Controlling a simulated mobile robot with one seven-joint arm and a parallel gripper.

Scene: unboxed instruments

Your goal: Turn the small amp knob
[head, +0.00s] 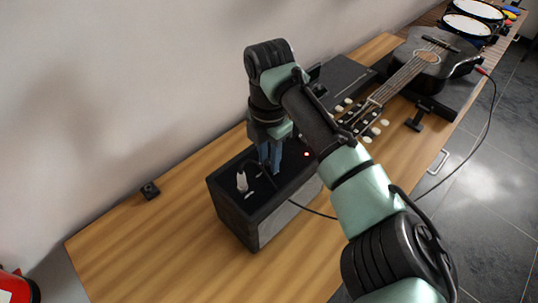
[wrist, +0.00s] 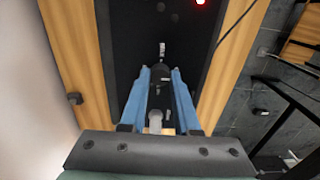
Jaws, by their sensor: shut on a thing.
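The black amp (head: 262,212) stands on the wooden bench, its dark top panel facing up. My gripper (head: 270,168) points down onto this panel. In the wrist view the two blue fingers of my gripper (wrist: 161,74) are closed around a small dark knob (wrist: 161,75). The knob is mostly hidden by the fingers in the head view. A pale, upright knob or switch (head: 241,182) stands on the panel, left of the fingers. It also shows between the finger bases in the wrist view (wrist: 155,121), apart from the fingertips.
A red light (head: 306,154) glows on the panel to the right of my gripper. A cable (head: 312,212) runs from the amp toward a dark guitar (head: 428,58). Drums (head: 468,26) stand beyond. A small black block (head: 150,190) sits near the wall; the bench's front left is clear.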

